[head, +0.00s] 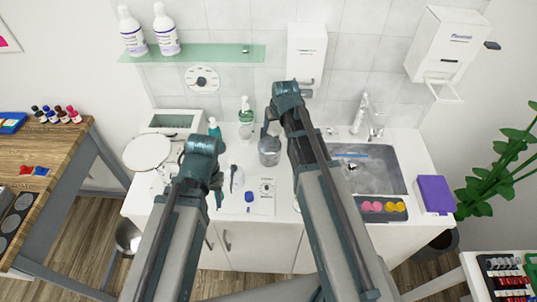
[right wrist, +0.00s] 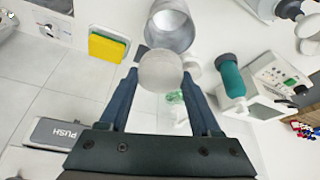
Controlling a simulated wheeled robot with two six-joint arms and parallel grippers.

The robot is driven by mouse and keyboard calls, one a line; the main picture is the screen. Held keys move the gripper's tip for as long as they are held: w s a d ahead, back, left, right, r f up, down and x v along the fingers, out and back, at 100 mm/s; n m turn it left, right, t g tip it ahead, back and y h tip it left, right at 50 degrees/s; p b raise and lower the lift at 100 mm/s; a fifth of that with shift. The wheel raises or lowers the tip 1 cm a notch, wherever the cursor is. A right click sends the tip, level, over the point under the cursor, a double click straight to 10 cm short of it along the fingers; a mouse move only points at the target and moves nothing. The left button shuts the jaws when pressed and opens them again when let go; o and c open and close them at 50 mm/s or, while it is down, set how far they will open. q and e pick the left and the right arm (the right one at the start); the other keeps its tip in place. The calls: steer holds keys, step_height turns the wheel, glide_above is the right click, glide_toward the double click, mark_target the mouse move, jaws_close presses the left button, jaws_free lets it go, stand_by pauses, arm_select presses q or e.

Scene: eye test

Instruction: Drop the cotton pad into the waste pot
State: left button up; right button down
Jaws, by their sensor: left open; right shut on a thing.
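The cotton pad (right wrist: 161,71) is a round, pale grey-white disc. My right gripper (right wrist: 161,77) is shut on it, with a fingertip at each side. The waste pot (right wrist: 171,28) is a grey metal cylinder with an open mouth, just beyond the pad in the right wrist view; the pad overlaps its near edge in the picture. In the head view the pot (head: 269,153) stands on the white counter, below my right gripper's fingers. I cannot make out the pad clearly there. My left gripper (head: 217,188) is open and empty over the counter, left of the pot.
Left of the pot are a clear green-topped bottle (head: 246,115), a teal bottle (head: 214,128) and a round mirror-like disc (head: 147,151). The sink (head: 370,170) lies to the right, with a purple box (head: 435,194) beyond it. A wall dispenser (head: 306,50) hangs behind.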

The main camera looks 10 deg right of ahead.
step_height(320, 180, down, 4)
steer(key=b, duration=0.3)
steer(key=shift+f+b, duration=0.2)
steer(key=shift+b, duration=0.1)
jaws_free()
steer(key=shift+r, duration=0.15)
steer(key=p+v, duration=1.3)
steer(key=shift+s+r, duration=0.1)
steer(key=shift+r, duration=0.2)
steer(key=shift+f, duration=0.1)
